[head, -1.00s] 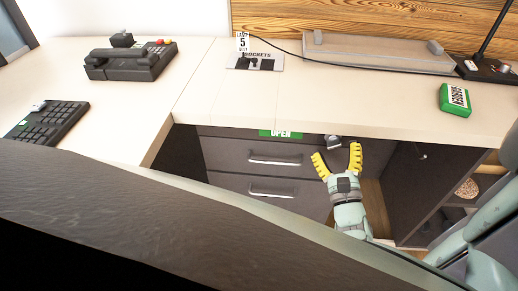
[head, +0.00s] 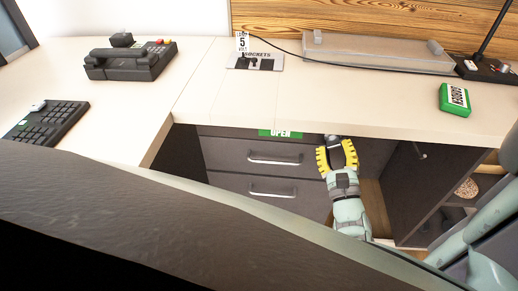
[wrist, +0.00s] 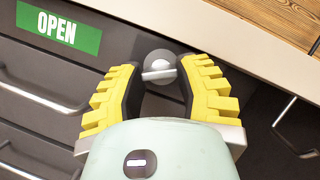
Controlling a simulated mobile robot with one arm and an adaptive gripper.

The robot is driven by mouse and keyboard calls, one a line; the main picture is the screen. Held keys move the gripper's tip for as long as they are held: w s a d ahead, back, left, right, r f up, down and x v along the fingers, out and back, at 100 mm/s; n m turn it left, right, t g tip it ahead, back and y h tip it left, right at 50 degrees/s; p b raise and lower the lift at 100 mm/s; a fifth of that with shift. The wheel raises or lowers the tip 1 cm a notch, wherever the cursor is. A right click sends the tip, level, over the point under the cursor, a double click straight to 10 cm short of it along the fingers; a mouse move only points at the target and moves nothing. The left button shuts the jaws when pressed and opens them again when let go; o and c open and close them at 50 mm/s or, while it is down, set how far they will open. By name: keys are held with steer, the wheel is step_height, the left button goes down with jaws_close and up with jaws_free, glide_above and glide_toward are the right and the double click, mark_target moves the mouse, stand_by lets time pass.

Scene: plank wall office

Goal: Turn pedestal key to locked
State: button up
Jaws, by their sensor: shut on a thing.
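The pedestal key (wrist: 159,70) sits in a round metal lock at the top right of the dark drawer pedestal (head: 228,154). In the wrist view its bar lies nearly level, tilted slightly. My gripper (head: 335,144) has yellow ribbed fingers closed in around the key; it also shows in the wrist view (wrist: 158,77), with a fingertip at each end of the bar. In the head view the fingers largely hide the key. A green OPEN label (wrist: 59,27) is to the left of the lock, under the desk edge; it also shows in the head view (head: 280,133).
The desk top (head: 330,108) overhangs just above the lock. Drawer handles (head: 274,159) stick out to the left of my gripper. A dark cabinet side with a handle (head: 420,151) is to the right. A phone (head: 130,62) and a green box (head: 454,99) are on the desk.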

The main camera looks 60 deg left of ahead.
jaws_close()
steer(key=shift+m, duration=0.4)
steer(key=m+t, duration=0.1)
steer(key=m, duration=0.1)
steer(key=m+t+h, duration=0.1)
steer(key=m, duration=0.2)
steer(key=shift+t, duration=0.4)
steer(key=shift+s+f+m+t+h+p, duration=0.1)
steer(key=shift+m+t+h+p, duration=0.35)
steer(key=shift+m, duration=0.85)
steer(key=o, duration=1)
jaws_free()
steer(key=shift+a, duration=0.1)
